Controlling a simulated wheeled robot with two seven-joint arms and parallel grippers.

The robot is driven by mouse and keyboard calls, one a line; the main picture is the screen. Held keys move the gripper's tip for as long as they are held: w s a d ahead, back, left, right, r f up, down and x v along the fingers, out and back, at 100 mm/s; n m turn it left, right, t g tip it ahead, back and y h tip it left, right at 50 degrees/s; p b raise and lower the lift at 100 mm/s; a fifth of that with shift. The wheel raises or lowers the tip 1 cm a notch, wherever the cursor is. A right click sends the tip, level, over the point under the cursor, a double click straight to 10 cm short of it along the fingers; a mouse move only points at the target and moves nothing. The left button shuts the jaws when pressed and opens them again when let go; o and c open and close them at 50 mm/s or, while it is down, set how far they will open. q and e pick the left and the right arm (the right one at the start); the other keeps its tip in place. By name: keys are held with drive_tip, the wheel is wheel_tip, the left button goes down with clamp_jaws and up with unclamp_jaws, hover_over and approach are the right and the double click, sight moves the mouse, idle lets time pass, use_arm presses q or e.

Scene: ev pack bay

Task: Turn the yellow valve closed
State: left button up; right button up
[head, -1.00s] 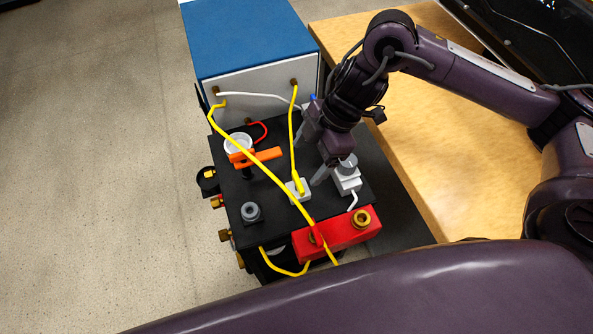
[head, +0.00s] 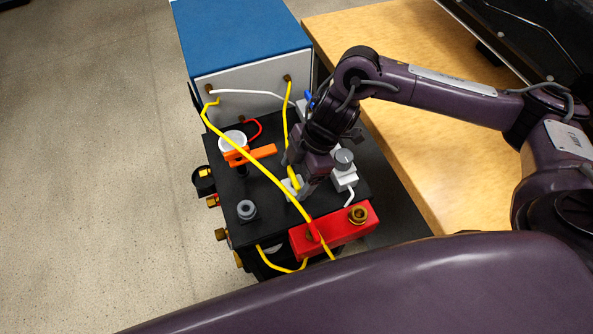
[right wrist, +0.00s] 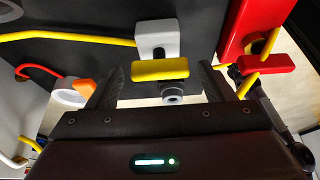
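The yellow valve has a short yellow bar handle (head: 293,177) on a white block (head: 289,188) on top of the black bench unit. In the head view my right gripper partly covers it. In the right wrist view the yellow handle (right wrist: 160,70) lies crosswise, with the white block (right wrist: 157,40) behind it and a grey round fitting below it. My right gripper (right wrist: 161,75) is open, with one finger on each side of the handle and visible gaps between. In the head view the right gripper (head: 302,186) points down over the valve. My left gripper is not in view.
A yellow hose (head: 255,163) crosses the black top (head: 222,182) close to the gripper. A wooden table (head: 432,165) stands at right.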

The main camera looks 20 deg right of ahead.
drive_tip(key=c, duration=0.8)
drive_tip(key=shift+r+m+p, duration=0.2)
drive_tip(key=shift+m+p, duration=0.2)
drive_tip(key=shift+p, duration=0.25)
drive_tip(key=shift+c, duration=0.2)
drive_tip(key=m+t+p, duration=0.1)
drive_tip(key=m+p, duration=0.3)
drive_tip(key=p, duration=0.1)
drive_tip(key=m+t+h+p, duration=0.1)
drive_tip(key=m+p, duration=0.3)
drive_tip(key=p, duration=0.1)
drive_tip(key=m+t+h+p, duration=0.1)
drive_tip(key=m+t+p, duration=0.1)
drive_tip(key=m+p, duration=0.2)
drive_tip(key=shift+s+a+r+p, duration=0.1)
drive_tip(key=shift+s+a+p, duration=0.2)
drive_tip(key=shift+p, duration=0.65)
drive_tip(key=m+h+p, duration=0.1)
drive_tip(key=m+p, duration=0.1)
drive_tip(key=m, duration=0.1)
drive_tip(key=shift+h, duration=0.3)
drive_tip(key=shift+f+m+t+h+p, duration=0.2)
drive_tip(key=shift+m+t+h+p, duration=0.25)
drive_tip(key=shift+m, duration=0.65)
drive_tip(key=shift+w, duration=0.1)
drive_tip(key=o, duration=1)
